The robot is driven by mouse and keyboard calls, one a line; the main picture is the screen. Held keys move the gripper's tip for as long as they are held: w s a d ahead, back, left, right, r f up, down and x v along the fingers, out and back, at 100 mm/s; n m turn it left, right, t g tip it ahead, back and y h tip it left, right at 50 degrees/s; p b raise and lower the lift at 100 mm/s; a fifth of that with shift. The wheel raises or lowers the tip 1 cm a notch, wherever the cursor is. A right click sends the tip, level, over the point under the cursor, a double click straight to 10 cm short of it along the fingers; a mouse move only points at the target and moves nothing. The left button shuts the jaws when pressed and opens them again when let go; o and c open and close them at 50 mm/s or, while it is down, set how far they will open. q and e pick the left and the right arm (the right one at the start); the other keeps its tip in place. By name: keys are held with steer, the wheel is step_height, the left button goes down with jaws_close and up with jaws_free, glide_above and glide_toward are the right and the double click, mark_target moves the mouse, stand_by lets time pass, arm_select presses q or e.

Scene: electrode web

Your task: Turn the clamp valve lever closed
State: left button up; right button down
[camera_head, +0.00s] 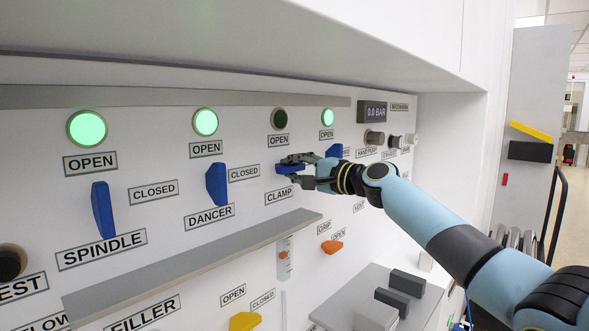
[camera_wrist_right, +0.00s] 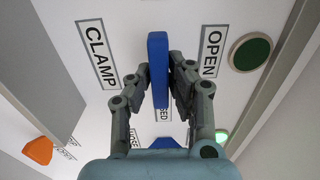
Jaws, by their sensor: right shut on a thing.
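The clamp valve lever (camera_head: 289,168) is a blue handle above the CLAMP label (camera_head: 279,196) in the head view. It lies roughly sideways, across from the OPEN label (camera_head: 278,139). In the right wrist view the lever (camera_wrist_right: 158,50) stands between my fingers, and the CLOSED label is partly hidden behind them. My right gripper (camera_head: 293,170) is shut on the lever, with one finger on each side; it also shows in the right wrist view (camera_wrist_right: 160,85). The clamp lamp (camera_head: 279,119) is dark. My left gripper is not in view.
The spindle lever (camera_head: 103,210) and dancer lever (camera_head: 216,184) point up under lit green lamps. Another blue lever (camera_head: 335,151) is close right of my gripper, under a lit lamp (camera_head: 327,117). A grey ledge (camera_head: 200,258) runs below. A gauge (camera_head: 373,112) reads 0.0 BAR.

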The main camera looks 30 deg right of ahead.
steer(key=c, duration=1.3)
jaws_free()
steer(key=shift+o, duration=0.2)
steer(key=v, duration=1.2)
steer(key=shift+f, duration=0.1)
